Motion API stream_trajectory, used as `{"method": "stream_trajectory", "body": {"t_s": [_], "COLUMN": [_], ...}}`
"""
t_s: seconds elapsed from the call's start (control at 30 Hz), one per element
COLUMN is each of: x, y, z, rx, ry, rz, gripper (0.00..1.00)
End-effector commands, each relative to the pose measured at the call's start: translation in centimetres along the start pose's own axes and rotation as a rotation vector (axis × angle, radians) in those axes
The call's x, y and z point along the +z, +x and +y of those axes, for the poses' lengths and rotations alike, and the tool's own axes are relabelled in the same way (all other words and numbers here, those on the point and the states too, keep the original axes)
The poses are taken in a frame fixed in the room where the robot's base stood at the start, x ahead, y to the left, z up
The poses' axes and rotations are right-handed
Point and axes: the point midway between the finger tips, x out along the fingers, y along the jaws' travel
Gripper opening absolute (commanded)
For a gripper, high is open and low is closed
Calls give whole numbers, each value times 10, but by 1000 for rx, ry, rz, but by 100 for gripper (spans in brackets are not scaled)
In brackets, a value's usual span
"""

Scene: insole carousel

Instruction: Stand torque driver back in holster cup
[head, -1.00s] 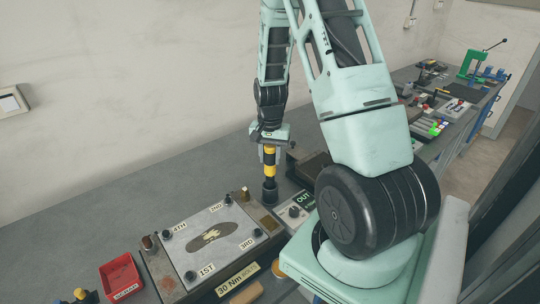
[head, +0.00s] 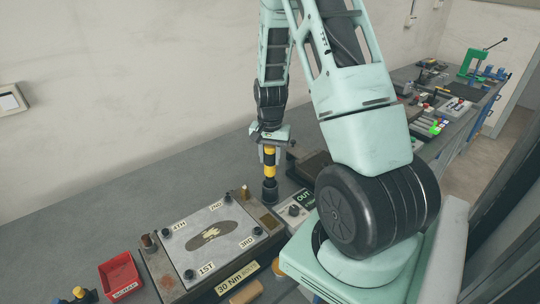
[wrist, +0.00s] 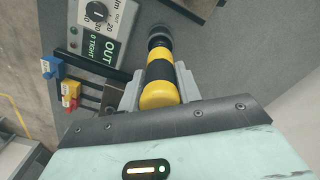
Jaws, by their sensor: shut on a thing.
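The torque driver (head: 269,160) is yellow and black and stands upright under my gripper (head: 269,143), behind the plate fixture. My gripper (wrist: 158,84) is shut on it; in the wrist view the driver's yellow and black body (wrist: 159,68) lies between the two grey fingers. A dark round cup (head: 269,190) is at the driver's lower end, and the driver's tip is hidden there. The cup's dark ring also shows at the far end in the wrist view (wrist: 158,32). I cannot tell whether the driver rests on the cup's floor.
The fixture plate (head: 205,265) with corner bolts lies in front of the driver. A control box marked OUT (head: 297,208) is close on the right. A red scrap bin (head: 120,274) is at the left.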

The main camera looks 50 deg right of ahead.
Motion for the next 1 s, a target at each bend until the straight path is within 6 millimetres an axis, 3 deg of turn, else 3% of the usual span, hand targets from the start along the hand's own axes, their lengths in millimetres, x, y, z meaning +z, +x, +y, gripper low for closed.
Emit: {"method": "stream_trajectory", "body": {"t_s": [1.0], "x": [0], "y": [38], "z": [0], "rx": [-1], "ry": [1], "rz": [1], "gripper": [6]}}
